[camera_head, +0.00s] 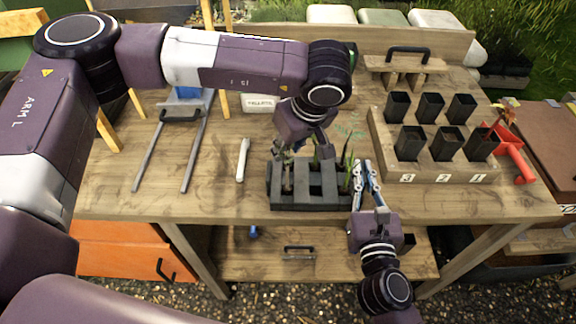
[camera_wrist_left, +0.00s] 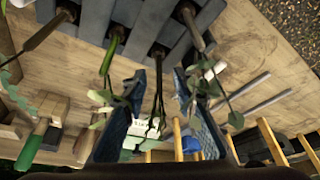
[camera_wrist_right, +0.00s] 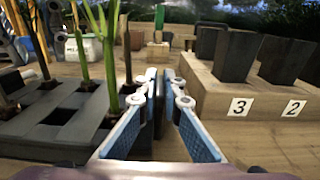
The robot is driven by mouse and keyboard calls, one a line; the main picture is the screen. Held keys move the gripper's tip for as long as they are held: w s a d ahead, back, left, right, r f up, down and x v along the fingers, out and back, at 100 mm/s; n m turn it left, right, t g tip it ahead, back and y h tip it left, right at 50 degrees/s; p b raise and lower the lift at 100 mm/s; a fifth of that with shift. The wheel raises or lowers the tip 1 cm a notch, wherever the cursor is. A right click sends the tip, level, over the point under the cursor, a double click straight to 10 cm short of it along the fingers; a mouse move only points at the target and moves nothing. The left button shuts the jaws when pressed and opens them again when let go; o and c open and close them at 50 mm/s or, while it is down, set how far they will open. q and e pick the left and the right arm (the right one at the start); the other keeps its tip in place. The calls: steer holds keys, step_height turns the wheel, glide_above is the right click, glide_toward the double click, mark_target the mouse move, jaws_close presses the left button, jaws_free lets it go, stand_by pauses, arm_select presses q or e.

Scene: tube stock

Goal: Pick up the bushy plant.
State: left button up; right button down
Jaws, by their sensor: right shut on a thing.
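The dark slotted tray (camera_head: 309,201) holds several plants; its slots also show in the right wrist view (camera_wrist_right: 55,132). My left gripper (camera_head: 301,150) is above it, pointing down and open, with its fingers apart. In the left wrist view a plant with several thin dark stems (camera_wrist_left: 157,95) stands between these fingers, and leafy stems stand at either side. I cannot tell which is the bushy plant. A tall green plant (camera_wrist_right: 112,60) stands at the tray's right edge. My right gripper (camera_wrist_right: 158,80) is beside it, fingers close together; what they hold cannot be made out.
A wooden block with several black pots (camera_head: 446,142) and number labels stands at the right. A red scoop (camera_head: 515,150) is beside it. A white marker-like stick (camera_head: 242,160) lies left of the tray. A labelled white tub (camera_head: 259,103) stands behind. The left front tabletop is clear.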

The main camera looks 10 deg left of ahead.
arm_select(q)
jaws_close()
steer(key=shift+r, duration=0.15)
step_height(320, 180, up, 10)
steer(key=shift+f, duration=0.1)
stand_by(0.5)
arm_select(e)
steer(key=c, duration=2)
jaws_free()
steer(key=s, duration=0.4)
steer(key=s+d, duration=0.1)
steer(key=s, duration=0.3)
steer(key=s+d, duration=0.1)
steer(key=s, duration=0.3)
steer(key=shift+d, duration=0.2)
